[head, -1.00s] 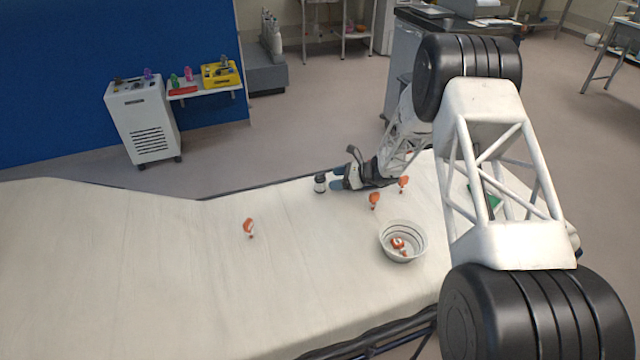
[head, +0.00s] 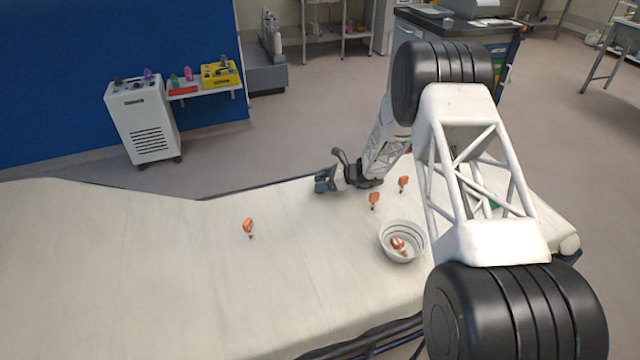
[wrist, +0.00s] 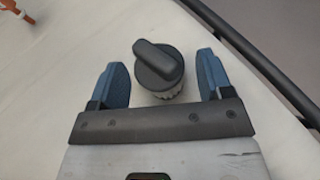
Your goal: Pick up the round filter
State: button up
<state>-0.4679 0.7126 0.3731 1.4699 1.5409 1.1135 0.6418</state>
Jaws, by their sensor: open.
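The round filter (wrist: 158,68) shows in the wrist view as a dark round cap with a raised bar across it, above a pale ribbed body. It stands on the pale stretcher sheet (head: 150,260). My gripper (wrist: 162,77) is open, with one blue finger on each side of the filter and a visible gap to each. In the head view my gripper (head: 322,182) is low over the far edge of the stretcher and hides the filter there.
Orange-and-white pieces lie on the sheet, one at left (head: 248,226) and others near my gripper (head: 374,199). A white bowl (head: 384,232) holds another. A dark rail (wrist: 262,68) runs along the stretcher's edge, close to my gripper. The sheet's left part is clear.

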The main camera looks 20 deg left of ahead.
aim_at(320, 173)
jog(key=shift+s+a+f, duration=0.15)
jog(key=shift+a+f, duration=0.1)
jog(key=shift+a, duration=0.4)
jog(key=shift+c, duration=0.3)
jog(key=c, duration=0.9)
jog(key=shift+o, duration=0.2)
jog(key=shift+r, duration=0.1)
jog(key=shift+r, duration=0.75)
notch_tip(320, 173, up, 2)
jog(key=shift+r, duration=0.1)
jog(key=s+d, duration=0.3)
jog(key=s, duration=0.1)
jog(key=s+d, duration=0.3)
jog(key=s, duration=0.1)
jog(key=s+d+r, duration=0.1)
jog(key=s+d, duration=0.2)
jog(key=s, duration=0.2)
jog(key=shift+d, duration=0.25)
